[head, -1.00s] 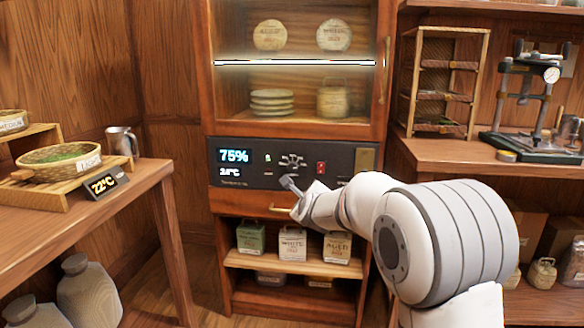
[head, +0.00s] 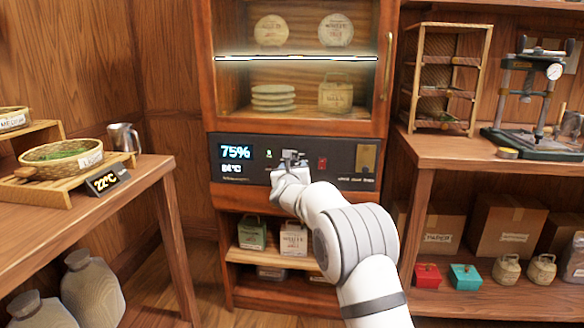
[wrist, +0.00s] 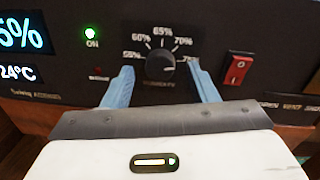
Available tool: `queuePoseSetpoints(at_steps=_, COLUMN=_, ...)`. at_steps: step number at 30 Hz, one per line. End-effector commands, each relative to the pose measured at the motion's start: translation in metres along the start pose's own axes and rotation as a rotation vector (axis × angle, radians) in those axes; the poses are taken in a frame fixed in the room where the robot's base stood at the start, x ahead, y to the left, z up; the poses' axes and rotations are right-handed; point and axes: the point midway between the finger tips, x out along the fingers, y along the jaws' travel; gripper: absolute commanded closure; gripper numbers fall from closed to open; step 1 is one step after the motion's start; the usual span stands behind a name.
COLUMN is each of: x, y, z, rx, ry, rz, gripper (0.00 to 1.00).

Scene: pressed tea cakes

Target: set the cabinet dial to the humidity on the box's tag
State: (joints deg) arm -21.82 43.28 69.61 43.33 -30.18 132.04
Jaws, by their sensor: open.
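The cabinet dial (wrist: 160,66) is a round black knob with marks from 55% through 60%, 65% and 70%. The last label on the right is partly covered by a finger. My gripper (wrist: 159,82) is open, with one blue finger on each side of the knob; I cannot tell whether they touch it. In the head view my gripper (head: 292,163) covers most of the dial. The cabinet's display (head: 235,152) reads 75% and 24°C. No humidity tag on a box is readable here.
A red switch (wrist: 238,68) sits right of the dial, and a green ON light (wrist: 91,33) left. Below the panel, a green box (head: 251,234) and a white box (head: 293,240) stand on a shelf. A wooden table (head: 120,205) is at the left.

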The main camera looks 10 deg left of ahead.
Motion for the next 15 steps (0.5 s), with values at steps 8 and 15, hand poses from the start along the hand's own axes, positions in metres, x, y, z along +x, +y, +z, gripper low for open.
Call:
queuePoseSetpoints(at_steps=8, x=0.0114, y=0.0, z=-0.0002, rx=0.0, ry=0.0, rz=0.0, gripper=0.47)
queuePoseSetpoints(at_steps=15, x=0.0112, y=0.0006, z=-0.0001, rx=-0.001, ry=0.0, rz=0.001, gripper=0.5)
